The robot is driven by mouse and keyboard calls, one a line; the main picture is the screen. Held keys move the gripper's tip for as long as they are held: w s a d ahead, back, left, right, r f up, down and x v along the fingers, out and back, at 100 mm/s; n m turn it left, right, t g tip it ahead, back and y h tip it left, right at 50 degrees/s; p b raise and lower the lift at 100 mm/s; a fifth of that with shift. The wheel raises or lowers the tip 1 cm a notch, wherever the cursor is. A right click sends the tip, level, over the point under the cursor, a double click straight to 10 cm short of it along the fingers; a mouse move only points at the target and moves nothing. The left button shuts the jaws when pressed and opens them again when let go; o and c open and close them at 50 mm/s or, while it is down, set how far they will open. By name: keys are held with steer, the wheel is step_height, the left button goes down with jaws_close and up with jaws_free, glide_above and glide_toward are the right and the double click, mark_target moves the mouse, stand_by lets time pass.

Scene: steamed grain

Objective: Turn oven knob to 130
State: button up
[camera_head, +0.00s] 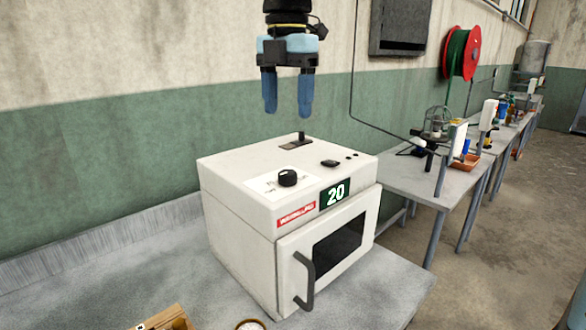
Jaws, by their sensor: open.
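The white oven (245,230) stands on the grey bench, its door closed with a dark window and a grey handle (304,281). Its black knob (288,177) sits on a white dial plate on the top face; the dial marks are too small to read. The green display (335,194) shows 20. My gripper (288,112) hangs above the back of the oven, pointing down, with its two blue fingers apart and nothing between them. It is clear of the knob, higher in the picture.
A small post (300,139) rises at the back of the oven top, below my gripper. A wooden box (167,319) and a small bowl (249,325) are at the front edge of view. A second table (400,176) with lab items stands at the right.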

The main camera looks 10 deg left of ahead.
mark_target(290, 171)
step_height(290, 171, down, 13)
steer(key=shift+f, duration=0.1)
stand_by(0.4)
steer(key=shift+d, duration=0.1)
steer(key=c, duration=1.1)
